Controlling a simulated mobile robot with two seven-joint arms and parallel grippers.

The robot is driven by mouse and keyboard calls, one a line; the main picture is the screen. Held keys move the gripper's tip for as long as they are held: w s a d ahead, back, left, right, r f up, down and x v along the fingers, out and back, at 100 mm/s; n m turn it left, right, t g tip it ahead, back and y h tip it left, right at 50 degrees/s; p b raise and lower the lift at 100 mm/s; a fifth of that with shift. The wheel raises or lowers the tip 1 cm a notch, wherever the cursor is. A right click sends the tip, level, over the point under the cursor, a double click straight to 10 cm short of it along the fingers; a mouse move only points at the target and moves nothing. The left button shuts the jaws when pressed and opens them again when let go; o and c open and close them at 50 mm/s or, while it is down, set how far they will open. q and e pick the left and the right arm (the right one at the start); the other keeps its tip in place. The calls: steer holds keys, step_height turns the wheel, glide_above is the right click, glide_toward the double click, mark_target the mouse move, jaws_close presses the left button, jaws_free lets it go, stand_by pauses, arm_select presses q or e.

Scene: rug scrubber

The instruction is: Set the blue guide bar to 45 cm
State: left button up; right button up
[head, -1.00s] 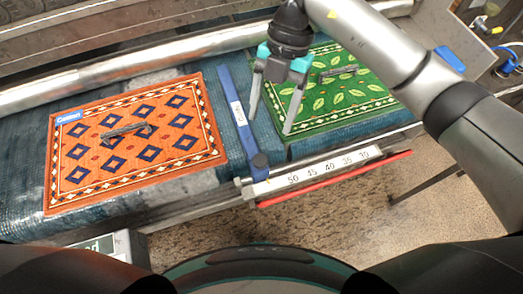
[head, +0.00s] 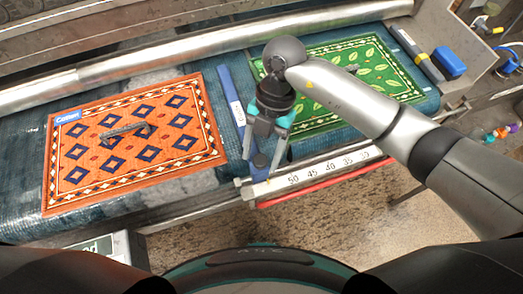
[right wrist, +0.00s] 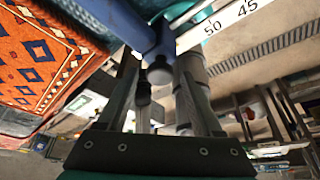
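The blue guide bar (head: 231,100) lies across the teal belt between the orange rug and the green rug. Its dark knob (head: 261,160) is at its near end, just left of the 50 mark on the white scale (head: 318,171). My right gripper (head: 259,166) points down at this end, with its fingers apart on either side of the knob. The right wrist view shows the knob (right wrist: 160,72) between the two fingers, with gaps visible; I cannot tell whether either touches it. The bar (right wrist: 118,20) shows beyond them. My left gripper is not in view.
The orange rug (head: 135,142) lies left of the bar, and the green rug (head: 350,80) lies right of it. Each has a dark handle on top. A red strip (head: 325,183) runs below the scale. A blue block (head: 449,62) sits at the upper right.

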jaws_close()
stand_by(0.3)
stand_by(0.9)
